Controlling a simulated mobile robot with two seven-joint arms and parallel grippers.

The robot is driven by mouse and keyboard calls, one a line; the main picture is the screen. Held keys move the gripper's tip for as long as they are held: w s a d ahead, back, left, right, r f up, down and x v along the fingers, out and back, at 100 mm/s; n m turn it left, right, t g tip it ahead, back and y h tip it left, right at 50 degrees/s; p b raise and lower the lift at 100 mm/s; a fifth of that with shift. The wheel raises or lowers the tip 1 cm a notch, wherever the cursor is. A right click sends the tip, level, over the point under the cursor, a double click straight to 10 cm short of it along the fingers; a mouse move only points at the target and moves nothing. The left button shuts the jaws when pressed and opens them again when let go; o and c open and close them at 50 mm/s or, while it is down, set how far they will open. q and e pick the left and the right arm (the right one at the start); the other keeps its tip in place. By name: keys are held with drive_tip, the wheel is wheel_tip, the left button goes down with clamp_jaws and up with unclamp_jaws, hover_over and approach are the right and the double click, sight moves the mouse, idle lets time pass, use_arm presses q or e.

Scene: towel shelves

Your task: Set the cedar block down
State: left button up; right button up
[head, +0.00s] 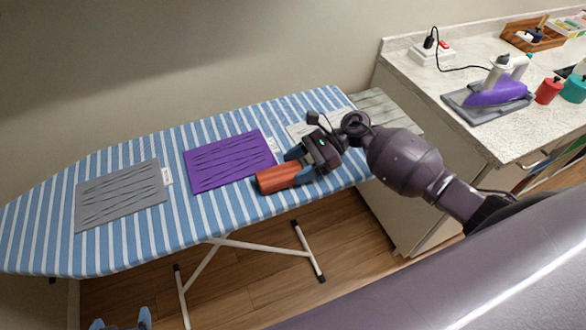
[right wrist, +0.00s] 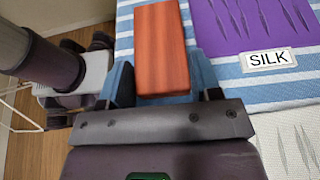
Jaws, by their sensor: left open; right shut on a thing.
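The cedar block (head: 277,177), reddish orange, is held in my right gripper (head: 297,166) over the front part of the striped ironing board (head: 225,208). The block lies close to the lower right corner of the purple mat (head: 228,160). In the right wrist view the block (right wrist: 162,45) sits between the two blue fingers. Whether its underside touches the board cannot be told. My left gripper (head: 121,320) is open and empty at the bottom left, low in front of the board; only its blue fingertips show.
A grey mat (head: 120,195) lies left of the purple one. A pale mat (head: 300,128) lies partly behind my right gripper. The purple mat's tag reads SILK (right wrist: 268,59). A counter (head: 440,90) at right holds a purple iron (head: 497,92) and a red jar (head: 547,91).

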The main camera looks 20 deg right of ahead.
wheel_tip(320, 180, up, 19)
drive_tip(key=w+m+t+b, duration=0.1)
drive_tip(key=w+m+t, duration=0.1)
drive_tip(key=m+t, duration=0.25)
drive_tip(key=s+d+f+m+t+h, duration=0.2)
drive_tip(key=s+f+m+t+h, duration=0.1)
drive_tip(key=f+m+t+h, duration=0.2)
drive_tip(key=shift+s+f+m+t+h, duration=0.35)
drive_tip(key=shift+m+t+h, duration=0.55)
drive_tip(key=shift+m+t, duration=0.55)
